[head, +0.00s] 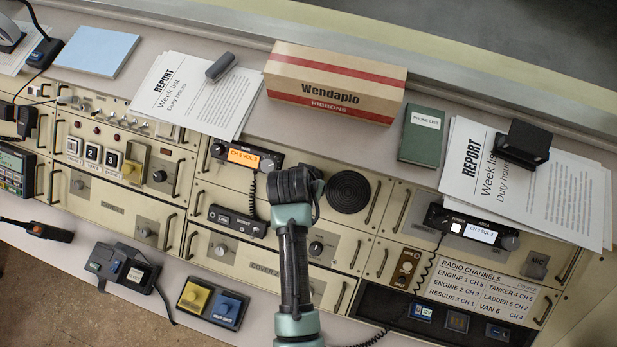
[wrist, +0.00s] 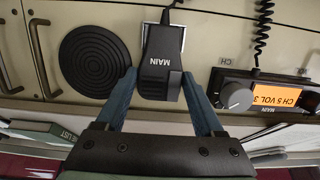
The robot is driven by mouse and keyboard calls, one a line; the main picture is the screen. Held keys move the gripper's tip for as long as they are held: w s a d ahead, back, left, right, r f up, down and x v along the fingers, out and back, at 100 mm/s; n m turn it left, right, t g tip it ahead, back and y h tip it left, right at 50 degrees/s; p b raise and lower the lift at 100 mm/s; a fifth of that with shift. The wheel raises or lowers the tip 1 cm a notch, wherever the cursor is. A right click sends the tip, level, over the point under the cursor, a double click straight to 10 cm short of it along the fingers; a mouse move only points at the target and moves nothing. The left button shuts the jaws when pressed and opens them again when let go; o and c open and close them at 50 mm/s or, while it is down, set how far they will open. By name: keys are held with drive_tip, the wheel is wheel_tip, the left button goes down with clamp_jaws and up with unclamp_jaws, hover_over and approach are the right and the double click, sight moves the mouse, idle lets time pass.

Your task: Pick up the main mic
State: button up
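The main mic (wrist: 160,62) is a black handset marked MAIN. In the head view my gripper (head: 294,186) is in front of the panel, between the orange-display radio (head: 243,154) and the round black speaker grille (head: 348,191), and hides the mic.
A box of ribbons (head: 335,82), a green phone list book (head: 422,134) and report papers (head: 190,95) lie on the shelf above. A second radio (head: 470,226) is at the right. Metal handles stick out from the panels. A coiled cord (wrist: 262,32) hangs beside the mic.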

drive_tip(key=c, duration=0.7)
drive_tip(key=shift+r, duration=0.1)
drive_tip(key=shift+c, duration=0.2)
